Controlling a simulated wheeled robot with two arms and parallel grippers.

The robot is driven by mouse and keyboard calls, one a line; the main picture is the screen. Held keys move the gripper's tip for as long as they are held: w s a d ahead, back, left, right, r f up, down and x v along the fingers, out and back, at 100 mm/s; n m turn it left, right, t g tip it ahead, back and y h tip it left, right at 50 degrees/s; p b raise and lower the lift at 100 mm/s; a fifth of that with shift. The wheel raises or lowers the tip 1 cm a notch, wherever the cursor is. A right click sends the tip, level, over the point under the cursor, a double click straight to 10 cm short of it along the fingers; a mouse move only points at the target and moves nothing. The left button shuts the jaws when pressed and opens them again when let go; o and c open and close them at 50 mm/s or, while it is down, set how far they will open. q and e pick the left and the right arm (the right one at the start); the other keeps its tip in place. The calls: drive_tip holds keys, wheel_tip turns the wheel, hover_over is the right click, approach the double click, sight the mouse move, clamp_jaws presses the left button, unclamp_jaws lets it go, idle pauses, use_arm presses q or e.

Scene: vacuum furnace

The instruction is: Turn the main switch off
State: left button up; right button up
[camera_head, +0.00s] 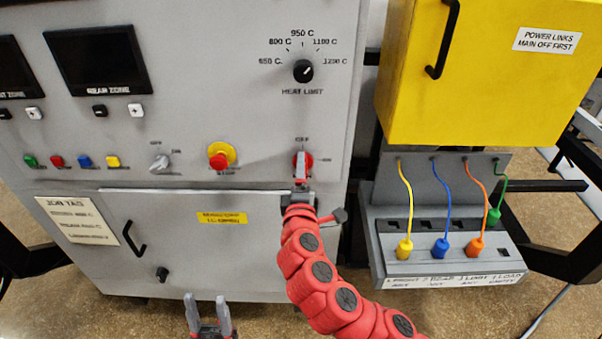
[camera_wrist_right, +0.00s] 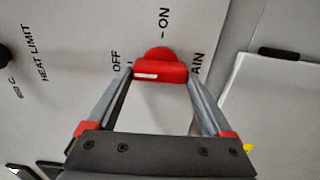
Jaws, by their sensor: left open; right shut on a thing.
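The main switch (camera_head: 309,161) is a red rotary switch on the grey furnace panel, with OFF printed above it and ON to its right. In the right wrist view, its red handle (camera_wrist_right: 165,70) lies between the two fingertips of my right gripper (camera_wrist_right: 160,75), which touch both its ends. The white mark on the handle is on the OFF side. In the head view, my right gripper (camera_head: 301,172) partly covers the switch. My left gripper (camera_head: 209,306) is open and empty, low in front of the furnace's lower door.
A yellow cabinet (camera_head: 482,90) hangs at the right above a grey link box (camera_head: 380,245) with coloured plugs. To the left of the main switch are a yellow-and-red button (camera_head: 221,155) and a grey selector (camera_head: 159,162). The heat limit knob (camera_head: 303,71) is above it.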

drive_tip(key=shift+f, duration=0.15)
drive_tip(key=o, duration=1.1)
drive_tip(key=shift+o, duration=0.2)
drive_tip(key=shift+s, duration=0.1)
drive_tip(key=s+p, duration=0.6)
drive_tip(key=s, duration=1.1)
drive_tip(key=shift+s, duration=0.2)
